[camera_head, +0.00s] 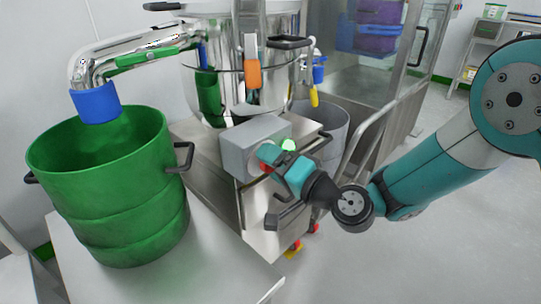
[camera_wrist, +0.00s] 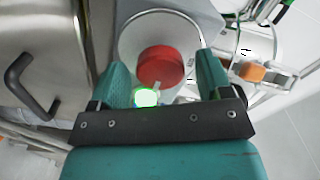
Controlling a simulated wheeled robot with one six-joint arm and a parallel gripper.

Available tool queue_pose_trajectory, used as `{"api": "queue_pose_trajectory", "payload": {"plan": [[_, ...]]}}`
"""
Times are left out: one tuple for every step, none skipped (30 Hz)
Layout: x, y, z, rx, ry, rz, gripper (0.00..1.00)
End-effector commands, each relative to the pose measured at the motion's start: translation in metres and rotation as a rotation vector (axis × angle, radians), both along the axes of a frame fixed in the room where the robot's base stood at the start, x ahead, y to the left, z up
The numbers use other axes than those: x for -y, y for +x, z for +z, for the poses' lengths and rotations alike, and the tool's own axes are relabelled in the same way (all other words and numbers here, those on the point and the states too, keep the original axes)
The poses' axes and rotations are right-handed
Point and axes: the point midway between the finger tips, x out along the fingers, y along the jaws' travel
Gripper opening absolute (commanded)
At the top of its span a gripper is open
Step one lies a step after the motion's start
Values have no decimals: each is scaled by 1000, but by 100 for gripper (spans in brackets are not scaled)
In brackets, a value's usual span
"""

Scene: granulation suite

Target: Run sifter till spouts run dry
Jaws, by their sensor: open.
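The steel sifter (camera_head: 245,25) stands at the back centre. Its left spout (camera_head: 130,45) has a blue sleeve (camera_head: 97,103) that hangs over an open green drum (camera_head: 120,215). A paler green patch shows below the sleeve; I cannot tell if material is falling. A grey control box (camera_head: 250,140) carries a brightly lit green button (camera_head: 289,145) and a red button, seen in the wrist view (camera_wrist: 160,66). The lit green button also shows there (camera_wrist: 147,97). My gripper (camera_head: 268,158) is open at the box; its fingers lie on either side of the red button in the wrist view (camera_wrist: 162,66).
A grey bin (camera_head: 330,120) stands behind the box, near a blue fitting (camera_head: 319,74) and a yellow part (camera_head: 314,97). An orange-handled clamp (camera_head: 253,73) is on the sifter. The green drum stands on a pale table (camera_head: 215,260). Floor at right is clear.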

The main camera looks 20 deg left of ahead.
Motion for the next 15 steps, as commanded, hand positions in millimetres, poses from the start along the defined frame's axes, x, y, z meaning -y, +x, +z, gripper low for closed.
{"api": "queue_pose_trajectory", "payload": {"plan": [[-3, 2, 1, 2, 0, 0, 72], [-5, 2, 1, 1, 1, 0, 72], [-6, 3, 1, 1, 1, 0, 72], [-6, 3, 1, 0, 1, -2, 72], [-7, 3, 1, 1, 0, -2, 72], [-7, 3, 1, 1, 0, -2, 72], [-7, 3, 0, 1, 0, -2, 72], [-7, 3, 0, 0, 1, -2, 72], [-7, 3, 0, 0, 1, -2, 72], [-7, 3, 0, 0, 1, -2, 72], [-7, 3, 0, 0, 1, -2, 72], [-7, 3, 0, 0, 1, -2, 67], [-7, 3, 0, 0, 1, -2, 60], [-7, 3, 0, 0, 1, -2, 53], [-7, 3, 0, 0, 1, -2, 44]]}}
